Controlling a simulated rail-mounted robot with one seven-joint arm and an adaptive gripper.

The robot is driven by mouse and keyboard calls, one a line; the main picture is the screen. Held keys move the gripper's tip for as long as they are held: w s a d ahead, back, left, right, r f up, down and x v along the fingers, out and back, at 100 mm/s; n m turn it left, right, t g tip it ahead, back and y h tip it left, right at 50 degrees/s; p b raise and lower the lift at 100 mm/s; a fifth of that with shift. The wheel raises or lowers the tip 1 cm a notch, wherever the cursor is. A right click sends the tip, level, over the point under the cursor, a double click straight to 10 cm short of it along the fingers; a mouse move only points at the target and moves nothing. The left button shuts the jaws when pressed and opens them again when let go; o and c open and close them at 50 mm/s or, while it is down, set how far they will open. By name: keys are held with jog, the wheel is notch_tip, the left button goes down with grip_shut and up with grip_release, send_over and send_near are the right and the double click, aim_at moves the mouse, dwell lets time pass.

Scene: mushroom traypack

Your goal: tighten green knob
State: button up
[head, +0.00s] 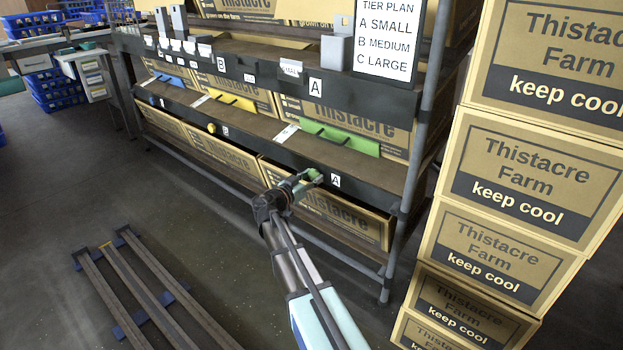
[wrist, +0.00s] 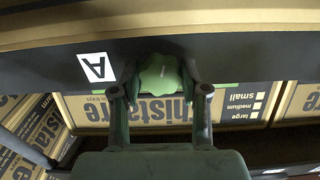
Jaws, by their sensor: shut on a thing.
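The green knob (wrist: 160,75) sits on the dark front rail of the rack, beside a white label with the letter A (wrist: 96,67). In the wrist view it has a lobed edge. My gripper (wrist: 160,88) has one finger on each side of the knob and is shut on it. In the head view my gripper (head: 306,182) reaches the rail just left of the A label (head: 335,181). There the knob (head: 315,176) is small and partly hidden by the gripper.
Blue (head: 169,78), yellow (head: 232,100) and green (head: 340,138) flaps line the shelf above. A yellow knob (head: 211,128) is further left on the rail. Thistacre boxes (head: 325,208) stand below the rail. A tall box stack (head: 520,178) is at right. Floor rails (head: 150,290) lie at lower left.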

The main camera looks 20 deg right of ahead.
jog(key=shift+w+m, duration=0.1)
jog(key=shift+m, duration=1.2)
jog(key=o, duration=1.1)
jog(key=shift+o, duration=0.2)
jog(key=v, duration=1.2)
